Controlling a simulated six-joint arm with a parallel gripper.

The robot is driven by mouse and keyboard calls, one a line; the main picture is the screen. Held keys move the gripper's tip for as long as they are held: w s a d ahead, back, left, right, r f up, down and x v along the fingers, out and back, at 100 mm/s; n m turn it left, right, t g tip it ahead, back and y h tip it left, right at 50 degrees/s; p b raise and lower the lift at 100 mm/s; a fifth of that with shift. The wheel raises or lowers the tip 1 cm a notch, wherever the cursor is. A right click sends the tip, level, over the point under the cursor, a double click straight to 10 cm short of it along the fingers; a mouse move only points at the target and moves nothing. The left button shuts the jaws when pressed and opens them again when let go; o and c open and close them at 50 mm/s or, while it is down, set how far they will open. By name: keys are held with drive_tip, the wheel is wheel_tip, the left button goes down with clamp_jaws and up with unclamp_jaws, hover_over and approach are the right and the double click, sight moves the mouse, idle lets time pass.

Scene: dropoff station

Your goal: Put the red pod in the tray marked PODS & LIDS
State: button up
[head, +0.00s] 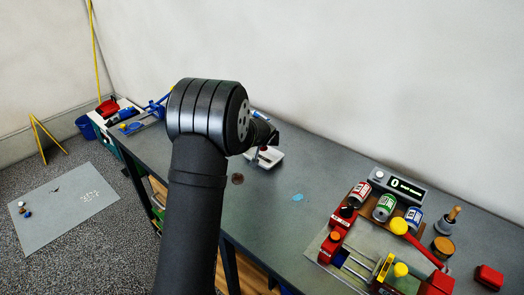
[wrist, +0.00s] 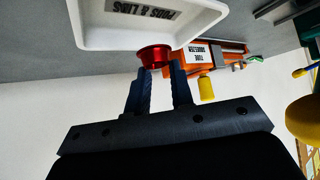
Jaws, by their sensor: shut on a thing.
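The small red pod (wrist: 155,57) is at the fingertips of my gripper (wrist: 160,70), which is shut on it. In the head view the pod is a small red spot (head: 263,149) by my gripper (head: 262,145), mostly hidden by my wrist. The white tray (wrist: 88,38) bears a label reading PODS & LIDS, upside down in the wrist view. There the pod overlaps the tray's near rim. In the head view the tray (head: 275,158) lies right under the pod. I cannot tell the gap between pod and tray.
An orange tube squeezer (wrist: 182,62) with a yellow knob (wrist: 206,88) stands beside the tray. A brown disc (head: 237,179) and a blue disc (head: 297,197) lie on the grey bench (head: 265,225). A red rig (head: 330,245), cans and a display (head: 402,187) stand at right.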

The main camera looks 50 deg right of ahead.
sight(262, 149)
drive_tip(key=shift+w+f, duration=0.15)
drive_tip(key=shift+w, duration=0.1)
drive_tip(key=shift+f, duration=2)
drive_tip(key=shift+f, duration=0.1)
drive_tip(key=o, duration=0.7)
drive_tip(key=shift+r, duration=0.3)
drive_tip(key=v, duration=1.1)
drive_tip(key=shift+s+a+r, duration=0.2)
drive_tip(key=shift+s+a, duration=0.05)
drive_tip(key=shift+a, duration=0.05)
